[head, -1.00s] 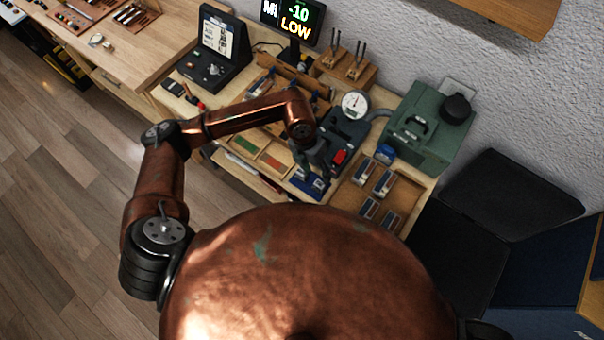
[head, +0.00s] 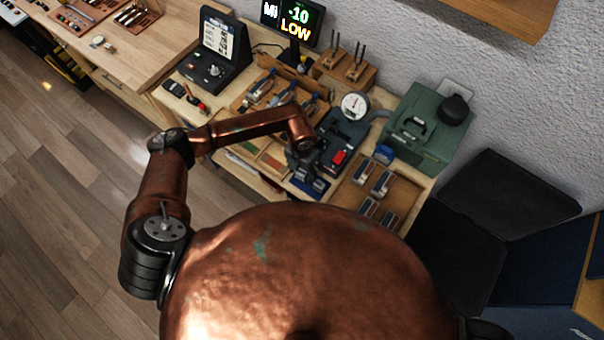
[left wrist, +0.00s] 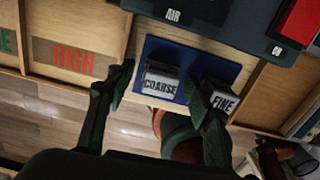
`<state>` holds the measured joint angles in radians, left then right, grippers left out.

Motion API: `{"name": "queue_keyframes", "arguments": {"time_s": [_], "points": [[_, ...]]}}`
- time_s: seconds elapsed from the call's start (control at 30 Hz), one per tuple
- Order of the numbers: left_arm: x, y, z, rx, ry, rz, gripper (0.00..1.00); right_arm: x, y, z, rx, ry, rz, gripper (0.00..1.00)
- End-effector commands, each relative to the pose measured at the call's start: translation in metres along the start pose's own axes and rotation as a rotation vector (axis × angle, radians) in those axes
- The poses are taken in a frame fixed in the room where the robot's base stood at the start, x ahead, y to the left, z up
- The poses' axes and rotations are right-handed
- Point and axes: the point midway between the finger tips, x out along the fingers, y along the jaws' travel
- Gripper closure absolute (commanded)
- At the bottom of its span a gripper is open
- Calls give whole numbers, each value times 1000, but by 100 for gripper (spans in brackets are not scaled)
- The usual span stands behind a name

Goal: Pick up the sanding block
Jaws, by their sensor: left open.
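A grey block labelled COARSE (left wrist: 160,84) sits on a blue pad (left wrist: 165,48) in the left wrist view. A second block labelled FINE (left wrist: 225,103) is just right of it on the pad, partly covered by my right-hand finger. My left gripper (left wrist: 165,92) is open, with one finger left of the COARSE block and the other between or over the edge of the FINE block. No contact can be made out. In the head view my left gripper (head: 303,166) is over the blue pad (head: 313,185), hiding most of the blocks. My right gripper is out of view.
A dial gauge (head: 354,105) and a device with a red part (head: 339,157) stand behind the pad. A wooden tray with metal tools (head: 376,183) is to the right, a green case (head: 428,125) beyond it. A bin marked HIGH (left wrist: 75,58) is left of the pad.

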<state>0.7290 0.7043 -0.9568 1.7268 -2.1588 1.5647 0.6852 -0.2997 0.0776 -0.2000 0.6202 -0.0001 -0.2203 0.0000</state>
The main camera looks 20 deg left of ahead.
Motion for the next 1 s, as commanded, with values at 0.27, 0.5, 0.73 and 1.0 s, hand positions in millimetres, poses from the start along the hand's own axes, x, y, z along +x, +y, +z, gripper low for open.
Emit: {"name": "queue_keyframes", "arguments": {"time_s": [0.27,0.5,0.73,1.0], "points": [[0,0,0,0,0,-1,64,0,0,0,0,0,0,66],[0,0,0,-1,0,-1,80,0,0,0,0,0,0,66],[0,0,0,-1,0,-1,96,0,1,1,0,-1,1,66],[-1,0,0,0,0,-1,97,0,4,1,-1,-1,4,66]]}}
